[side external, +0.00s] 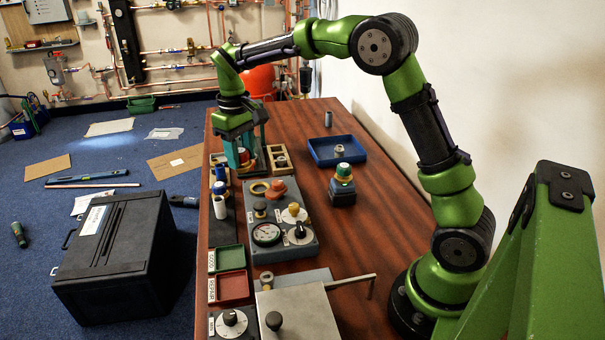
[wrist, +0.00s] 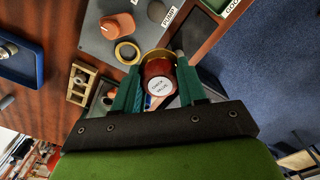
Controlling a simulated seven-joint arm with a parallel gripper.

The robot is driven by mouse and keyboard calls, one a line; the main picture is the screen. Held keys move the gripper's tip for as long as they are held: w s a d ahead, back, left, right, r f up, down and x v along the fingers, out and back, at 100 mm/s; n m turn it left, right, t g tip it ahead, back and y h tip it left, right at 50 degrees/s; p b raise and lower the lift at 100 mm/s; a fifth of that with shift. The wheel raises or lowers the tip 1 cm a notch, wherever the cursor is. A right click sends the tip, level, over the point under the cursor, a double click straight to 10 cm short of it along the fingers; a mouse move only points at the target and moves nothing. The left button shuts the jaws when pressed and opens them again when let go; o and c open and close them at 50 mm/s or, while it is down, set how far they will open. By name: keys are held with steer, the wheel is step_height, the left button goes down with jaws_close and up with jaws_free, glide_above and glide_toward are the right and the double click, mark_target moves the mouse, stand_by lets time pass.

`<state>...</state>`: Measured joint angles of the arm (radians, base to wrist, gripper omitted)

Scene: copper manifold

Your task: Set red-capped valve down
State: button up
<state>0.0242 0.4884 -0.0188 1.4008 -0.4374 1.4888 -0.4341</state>
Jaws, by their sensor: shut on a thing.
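The red-capped valve (wrist: 159,86) is between the two teal fingers of my gripper (wrist: 157,76) in the wrist view. Its round white top label faces the camera, and a brass-coloured ring shows just beyond the red cap. My gripper is shut on it. In the side external view my gripper (side external: 241,154) points down over the far left part of the wooden table, with the red of the valve (side external: 243,157) showing between the fingers. The valve's lower end is hidden, so I cannot tell whether it touches anything below.
A grey panel (side external: 285,243) with knobs and a gauge stands nearer the camera. A wooden holder (side external: 279,158) and a blue tray (side external: 318,156) with a fitting lie to the right. A green-topped valve (side external: 343,173) stands on a dark block. Green and red trays (side external: 229,288) line the left edge.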

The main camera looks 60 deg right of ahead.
steer(key=s+d+m, duration=0.4)
steer(key=s+d, duration=0.2)
steer(key=d, duration=0.6)
steer(key=s+d+m, duration=0.6)
steer(key=s+d, duration=0.1)
steer(key=s, duration=0.4)
steer(key=s+d+m, duration=0.5)
steer(key=s+d, duration=0.2)
steer(key=s, duration=0.4)
steer(key=f, duration=1.5)
steer(key=shift+w+d+f, duration=0.1)
steer(key=shift+w+f, duration=0.15)
steer(key=shift+w, duration=0.05)
steer(key=o, duration=0.7)
steer(key=shift+f, duration=0.15)
steer(key=o, duration=0.4)
